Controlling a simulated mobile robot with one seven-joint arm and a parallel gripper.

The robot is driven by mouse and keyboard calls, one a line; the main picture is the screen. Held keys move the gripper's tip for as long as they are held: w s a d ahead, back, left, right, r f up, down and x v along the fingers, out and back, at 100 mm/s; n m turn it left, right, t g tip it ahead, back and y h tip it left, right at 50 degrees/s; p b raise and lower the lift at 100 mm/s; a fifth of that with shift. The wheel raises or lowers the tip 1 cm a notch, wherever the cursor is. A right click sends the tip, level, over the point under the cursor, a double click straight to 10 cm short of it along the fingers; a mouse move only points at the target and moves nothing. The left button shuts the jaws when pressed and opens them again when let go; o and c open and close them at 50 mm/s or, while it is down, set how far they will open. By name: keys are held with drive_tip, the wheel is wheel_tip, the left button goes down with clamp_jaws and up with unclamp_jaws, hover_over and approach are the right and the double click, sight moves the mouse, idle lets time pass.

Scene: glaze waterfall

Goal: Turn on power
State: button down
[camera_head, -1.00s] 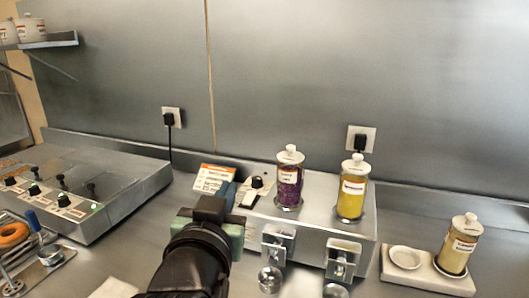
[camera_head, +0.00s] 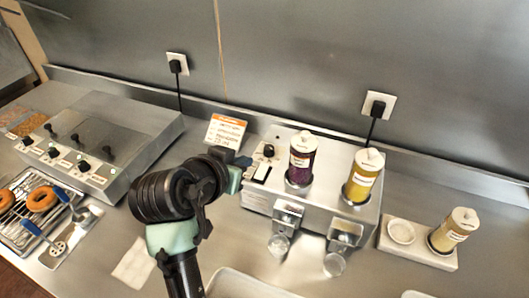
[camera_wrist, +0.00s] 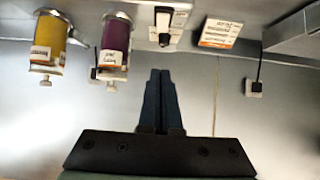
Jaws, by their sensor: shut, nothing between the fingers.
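A steel dispenser (camera_head: 310,205) stands on the counter, with a purple jar (camera_head: 301,160) and a yellow jar (camera_head: 363,178) on top. At its left end are a white rocker switch (camera_head: 262,172) and a black knob (camera_head: 268,151). My gripper (camera_head: 244,163) is shut and empty, just left of the switch in the head view. In the wrist view, which is upside down, the shut fingers (camera_wrist: 161,75) point toward the control panel (camera_wrist: 168,25), with the knob (camera_wrist: 165,40) beyond the tips. I cannot tell whether they touch anything.
An orange-and-white card (camera_head: 226,130) stands behind my gripper. A fryer unit (camera_head: 100,140) is at left, with a rack of doughnuts (camera_head: 40,200) before it. A jar on a tray (camera_head: 415,250) is at right. Two wall plugs (camera_head: 378,104) have cords.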

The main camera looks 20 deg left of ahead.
drive_tip(key=shift+s, duration=0.1)
drive_tip(key=p, duration=0.2)
approach(265, 163)
drive_tip(key=w, duration=0.2)
drive_tip(key=w+r, duration=0.1)
drive_tip(key=w, duration=0.1)
drive_tip(key=shift+d+r, duration=0.15)
drive_tip(key=f, duration=0.1)
drive_tip(key=w+f, duration=0.1)
drive_tip(key=f, duration=0.1)
drive_tip(key=shift+f, duration=0.1)
drive_tip(key=shift+w+f, duration=0.1)
drive_tip(key=shift+f, duration=0.55)
drive_tip(key=shift+p, duration=0.4)
drive_tip(key=shift+w+r+g+p, duration=0.1)
drive_tip(key=shift+w+g+p, duration=0.1)
drive_tip(key=shift+g+p, duration=0.1)
drive_tip(key=shift+f+g, duration=0.3)
drive_tip(key=shift+f, duration=0.1)
drive_tip(key=shift+w, duration=0.15)
